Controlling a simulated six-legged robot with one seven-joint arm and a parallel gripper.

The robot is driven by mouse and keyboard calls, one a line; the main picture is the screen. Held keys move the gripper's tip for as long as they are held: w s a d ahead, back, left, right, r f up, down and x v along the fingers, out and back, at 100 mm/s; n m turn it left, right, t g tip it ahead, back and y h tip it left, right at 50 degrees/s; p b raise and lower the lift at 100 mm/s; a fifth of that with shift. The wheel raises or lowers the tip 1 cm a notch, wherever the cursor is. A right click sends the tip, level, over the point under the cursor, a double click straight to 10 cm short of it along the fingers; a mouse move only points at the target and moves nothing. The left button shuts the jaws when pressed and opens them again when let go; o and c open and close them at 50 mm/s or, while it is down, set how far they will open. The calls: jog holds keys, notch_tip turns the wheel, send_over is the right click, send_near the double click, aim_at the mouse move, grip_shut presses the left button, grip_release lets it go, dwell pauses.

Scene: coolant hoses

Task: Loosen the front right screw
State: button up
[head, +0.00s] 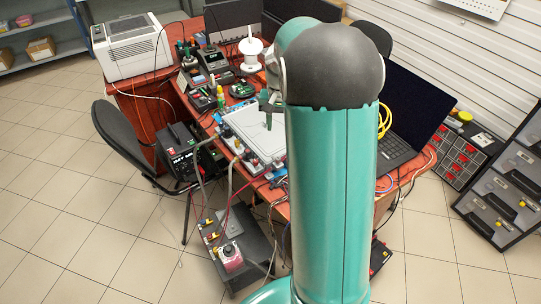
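A light grey box-like unit (250,126) lies on the red-brown workbench. Small blue, red and metallic fittings (250,160) line its front edge, with hoses and cables hanging from there. The front right screw cannot be made out; my arm covers the unit's right side. My gripper (268,118) is small in the head view, pointing down over the upper right part of the unit. Whether it touches the unit, or is open or shut, cannot be told.
A laptop (402,115) stands right of my arm, and a white machine (132,46) stands at the back left. Tools (215,75) crowd the bench behind the unit. A black chair (128,138) and a dark box with a pink-labelled part (231,258) stand in front.

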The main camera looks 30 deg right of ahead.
aim_at(278, 158)
notch_tip(278, 158, down, 14)
dwell(0.6)
